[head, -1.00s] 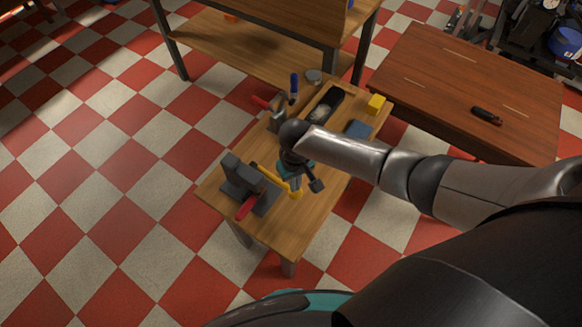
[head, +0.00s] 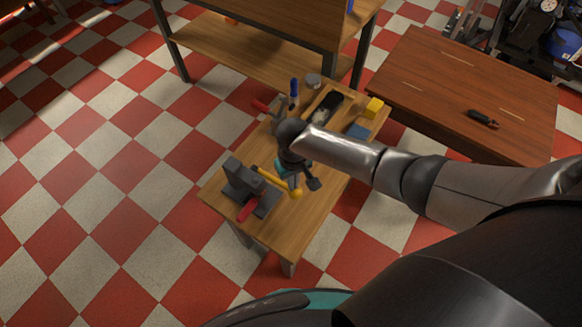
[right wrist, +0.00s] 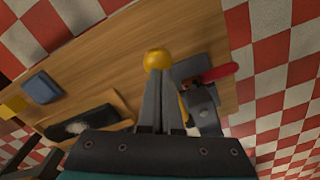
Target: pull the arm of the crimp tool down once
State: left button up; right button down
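The crimp tool (head: 235,178) is a dark grey block on a flat base with a red grip (head: 247,209), near the front left of the small wooden table. Its yellow arm (head: 266,178) ends in a round yellow knob (head: 296,192). My right gripper (head: 299,184) is over the arm near the knob. In the right wrist view, the fingers (right wrist: 158,76) are shut together with their tips right by the knob (right wrist: 157,60). They hide most of the arm; I cannot tell whether they touch it. My left gripper is not in view.
The small table (head: 222,196) also carries a black item in a tray (head: 325,106), a yellow block (head: 374,107), a blue block (head: 358,131) and a blue-handled tool (head: 294,88). A reddish-brown table (head: 440,85) stands at the right. Checkered floor lies open at the left.

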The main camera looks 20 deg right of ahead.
notch_tip(320, 180, up, 10)
jog(key=w+a+p, duration=0.1)
jog(key=p, duration=0.7)
jog(key=shift+w+f+p, duration=0.15)
jog(key=shift+w+p, duration=0.1)
jog(key=shift+p, duration=0.15)
jog(key=shift+a, duration=0.1)
notch_tip(320, 180, up, 6)
dwell(0.5)
dwell(0.5)
